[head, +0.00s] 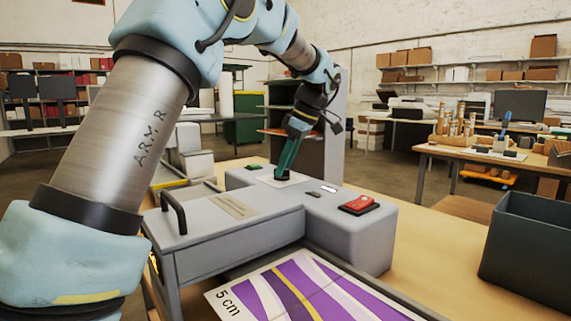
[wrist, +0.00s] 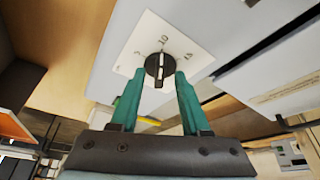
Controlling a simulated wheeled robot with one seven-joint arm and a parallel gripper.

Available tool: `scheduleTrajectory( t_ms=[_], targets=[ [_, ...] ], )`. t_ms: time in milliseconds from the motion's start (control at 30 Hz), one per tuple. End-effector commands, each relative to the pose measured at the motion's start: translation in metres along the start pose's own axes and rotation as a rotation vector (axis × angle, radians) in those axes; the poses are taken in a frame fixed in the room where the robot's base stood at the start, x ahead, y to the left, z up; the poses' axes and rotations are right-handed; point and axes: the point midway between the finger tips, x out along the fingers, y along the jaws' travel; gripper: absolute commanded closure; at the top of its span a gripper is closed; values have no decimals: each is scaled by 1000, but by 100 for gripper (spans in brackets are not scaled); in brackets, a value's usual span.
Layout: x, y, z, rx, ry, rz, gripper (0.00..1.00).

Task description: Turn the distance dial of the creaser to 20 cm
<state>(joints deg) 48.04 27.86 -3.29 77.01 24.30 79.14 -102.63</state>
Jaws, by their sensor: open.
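The creaser (head: 235,245) is a grey machine on the wooden table in the head view. Its distance dial (wrist: 155,70) is a round black knob with a white line, on a white plate (wrist: 187,42) marked 5, 10 and 15 in the wrist view. The white line runs nearly upright in that picture, roughly in line with the 10; no 20 is readable. My gripper (wrist: 157,75) is open, with one teal finger on each side of the knob; whether they touch it I cannot tell. In the head view my gripper (head: 283,177) points down at the plate and hides the knob.
A red button (head: 358,204) and a small pale panel (head: 329,189) are on the creaser's top, right of the dial. A green button (head: 253,167) is behind it. A black handle (head: 173,212) stands at the left. A purple-striped sheet marked 5 cm (head: 305,288) lies in front.

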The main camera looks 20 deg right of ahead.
Motion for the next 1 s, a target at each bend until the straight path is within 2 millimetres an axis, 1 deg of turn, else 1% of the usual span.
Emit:
scheduleTrajectory(
  t_ms=[167,200,600,1000],
  targets=[
    [0,0,0,0,0,0,54],
    [0,0,0,0,0,0,56],
    [0,0,0,0,0,-1,100],
    [0,0,0,1,0,-1,100]
  ],
)
